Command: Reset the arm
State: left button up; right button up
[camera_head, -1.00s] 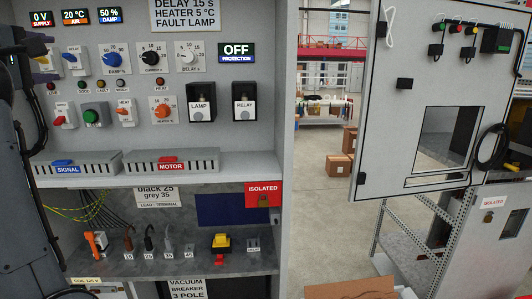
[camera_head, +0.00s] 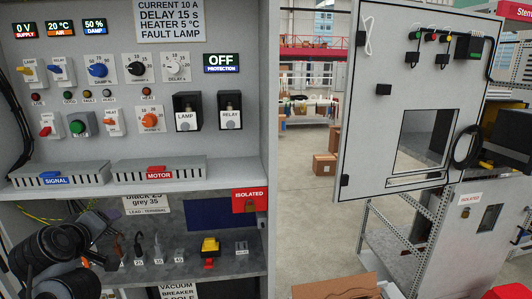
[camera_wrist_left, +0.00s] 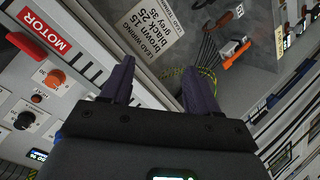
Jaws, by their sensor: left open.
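My left arm (camera_head: 50,250) shows as black links in the lower left of the head view, in front of the cabinet's lower bay. Its gripper cannot be made out clearly there. In the left wrist view my left gripper (camera_wrist_left: 158,70) has its two dark purple fingers spread apart with nothing between them. The fingers point toward the lead wiring label (camera_wrist_left: 150,35) and the shelf behind it, apart from them as far as I can tell. My right gripper is in neither view.
The cabinet panel carries knobs, switches and an OFF display (camera_head: 221,62). Below are the SIGNAL (camera_head: 57,180) and MOTOR (camera_head: 159,174) ducts. An orange-handled part (camera_wrist_left: 237,50) shows in the wrist view. An open door (camera_head: 405,100) stands right.

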pick_arm(q)
jog(key=s+d+f+m+g+p, duration=0.1)
jog(key=s+d+f+m, duration=0.15)
jog(key=s+f, duration=0.4)
jog(key=s+d+f+m+g+h, duration=0.1)
jog(key=s+d+f+m+g, duration=0.15)
jog(key=f, duration=0.65)
jog(key=s+d+f+m+g+p, duration=0.1)
jog(key=s+d+f+m, duration=0.15)
jog(key=s+f, duration=0.35)
jog(key=s+d+f+m+g, duration=0.1)
jog(key=s+d+f, duration=0.2)
jog(key=s, duration=0.5)
jog(key=s+d+f+m+g+h+p, duration=0.1)
jog(key=s+d+f+m+g, duration=0.1)
jog(key=s+f, duration=0.3)
jog(key=s+d+f+m+g+p, duration=0.1)
jog(key=s+d+f+m+g, duration=0.1)
jog(key=s, duration=0.9)
jog(key=shift+s+d+f+h, duration=0.2)
jog(key=shift+d+f+h, duration=0.2)
jog(key=shift+d+f, duration=0.7)
jog(key=shift+d+r+m, duration=0.15)
jog(key=shift+r+m, duration=0.05)
jog(key=shift+m, duration=0.05)
jog(key=shift+c, duration=0.2)
